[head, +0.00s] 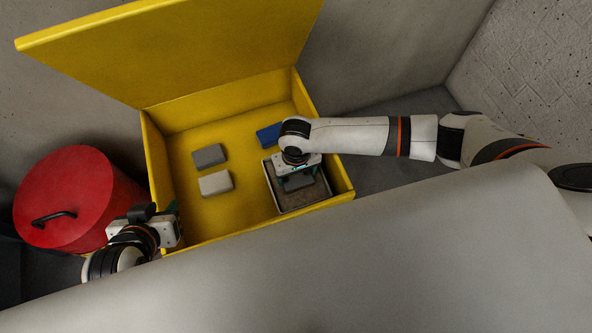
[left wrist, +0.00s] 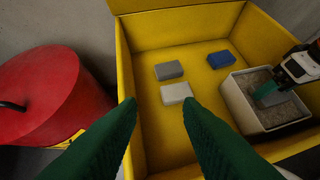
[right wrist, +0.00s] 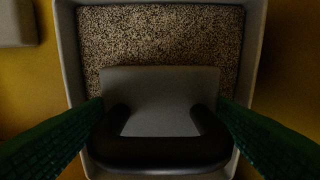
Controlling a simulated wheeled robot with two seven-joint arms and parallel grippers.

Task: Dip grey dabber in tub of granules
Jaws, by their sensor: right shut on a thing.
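The grey dabber (head: 298,184) has a flat grey plate and a black handle; it also shows in the right wrist view (right wrist: 160,82). My right gripper (head: 296,174) is shut on its handle, with a green finger at each side. It holds the dabber inside the tub (head: 307,208), a pale square tub of speckled brown granules (right wrist: 160,35). The plate is low over the granules; I cannot tell whether it touches them, since its underside is hidden. My left gripper (left wrist: 160,102) is open and empty near the left front corner of the yellow box.
The yellow box (head: 161,190) stands with its lid (head: 180,45) open. Inside lie a dark grey block (head: 209,156), a light grey block (head: 215,183) and a blue block (head: 268,135). A red drum (head: 75,195) with a black handle stands left of the box.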

